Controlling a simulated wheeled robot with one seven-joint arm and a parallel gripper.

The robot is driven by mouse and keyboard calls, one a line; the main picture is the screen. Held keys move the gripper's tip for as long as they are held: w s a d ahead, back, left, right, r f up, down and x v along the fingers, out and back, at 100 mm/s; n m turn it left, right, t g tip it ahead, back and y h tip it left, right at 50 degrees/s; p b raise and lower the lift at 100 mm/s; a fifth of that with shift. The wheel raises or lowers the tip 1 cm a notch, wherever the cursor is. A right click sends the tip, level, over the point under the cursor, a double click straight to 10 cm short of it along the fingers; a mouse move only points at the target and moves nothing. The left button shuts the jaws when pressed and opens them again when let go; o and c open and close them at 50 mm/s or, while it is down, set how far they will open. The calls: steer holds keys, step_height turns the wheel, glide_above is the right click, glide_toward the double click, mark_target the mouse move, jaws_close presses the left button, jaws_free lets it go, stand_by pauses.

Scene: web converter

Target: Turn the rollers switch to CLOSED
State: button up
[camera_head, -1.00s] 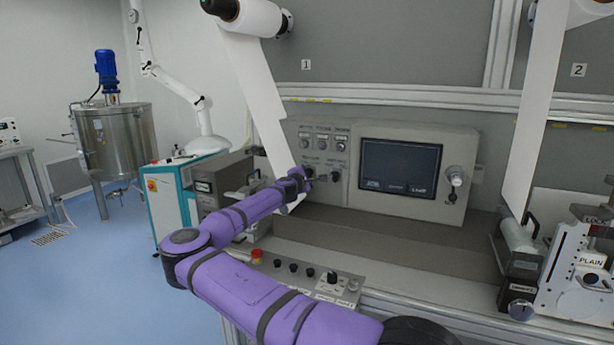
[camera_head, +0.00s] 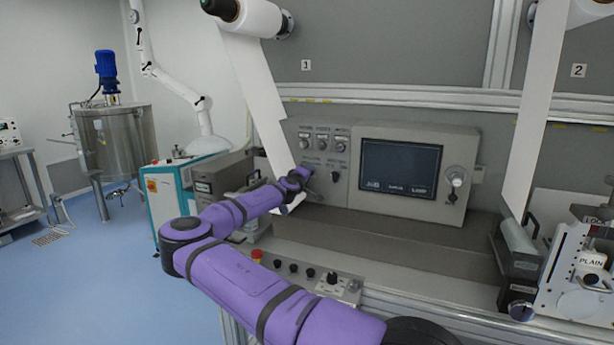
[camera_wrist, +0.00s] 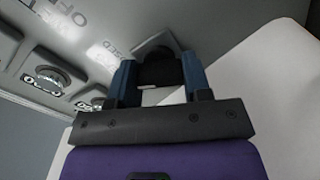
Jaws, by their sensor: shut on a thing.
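The rollers switch appears to be the black knob (camera_wrist: 160,70) between my gripper's two blue fingers in the wrist view. My gripper (camera_wrist: 160,82) is shut on this knob, with a finger on each side. Panel lettering beside it is partly readable, with "OP" and "OSED" showing. The knob's exact pointing direction is hard to tell. In the head view my gripper (camera_head: 305,177) is at the left switch of the control panel (camera_head: 322,152), and my wrist mostly hides that switch.
A second black knob (camera_head: 336,176) sits just right of my gripper. The screen (camera_head: 400,168) is further right. A white web (camera_head: 262,105) hangs close beside my wrist on the left. A lower button strip (camera_head: 308,274) lies beyond my arm.

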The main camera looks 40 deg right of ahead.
steer(key=shift+m, duration=0.6)
steer(key=shift+f, duration=0.1)
steer(key=o, duration=0.9)
steer(key=v, duration=1)
steer(key=shift+s+a, duration=0.15)
steer(key=shift+a, duration=0.25)
